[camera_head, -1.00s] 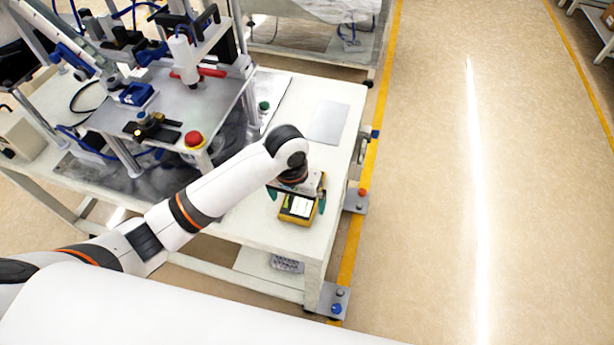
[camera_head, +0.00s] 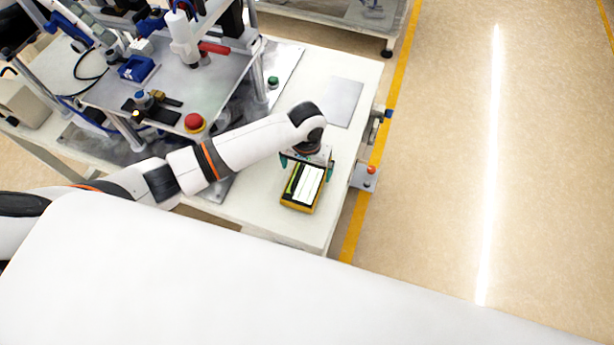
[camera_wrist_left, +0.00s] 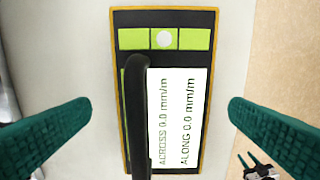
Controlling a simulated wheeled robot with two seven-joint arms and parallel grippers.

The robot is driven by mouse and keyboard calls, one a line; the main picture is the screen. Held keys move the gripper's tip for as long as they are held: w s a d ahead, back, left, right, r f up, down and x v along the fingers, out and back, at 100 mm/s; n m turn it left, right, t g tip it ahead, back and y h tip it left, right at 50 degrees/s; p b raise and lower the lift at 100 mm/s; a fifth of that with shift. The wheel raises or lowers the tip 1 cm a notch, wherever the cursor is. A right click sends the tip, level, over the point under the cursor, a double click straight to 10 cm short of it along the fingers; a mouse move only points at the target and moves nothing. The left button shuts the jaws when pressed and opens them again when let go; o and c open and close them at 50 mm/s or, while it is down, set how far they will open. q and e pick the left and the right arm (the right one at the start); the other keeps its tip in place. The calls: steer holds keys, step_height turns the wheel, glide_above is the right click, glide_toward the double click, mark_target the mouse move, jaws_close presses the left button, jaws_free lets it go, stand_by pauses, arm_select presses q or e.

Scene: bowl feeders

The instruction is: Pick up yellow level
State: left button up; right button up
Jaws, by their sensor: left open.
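The yellow level (camera_head: 302,187) lies on the white table near its front right corner. It has a yellow rim, a dark face and a lit white display. In the left wrist view, the level (camera_wrist_left: 163,62) shows green panels, a round white spot, a black handle and text reading "ACROSS 0.0 mm/m" and "ALONG 0.0 mm/m". My left gripper (camera_head: 305,163) is at the far end of the level in the head view. In the wrist view its green fingers (camera_wrist_left: 160,110) are spread wide on either side of the level, apart from it.
The white table (camera_head: 245,195) has a flat grey plate (camera_head: 343,101) behind the gripper. A bowl feeder station with a red button (camera_head: 195,122) and blue bin (camera_head: 137,68) stands to the left. Open floor lies to the right.

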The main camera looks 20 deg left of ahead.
mark_target(307, 177)
arm_select(q)
steer(key=shift+s+d+f, duration=0.1)
steer(key=shift+s+f, duration=0.05)
steer(key=shift+f, duration=0.85)
steer(key=shift+s+d+f, duration=0.1)
steer(key=shift+s+f, duration=0.05)
steer(key=shift+f, duration=0.8)
steer(key=shift+w, duration=0.1)
steer(key=c, duration=1.2)
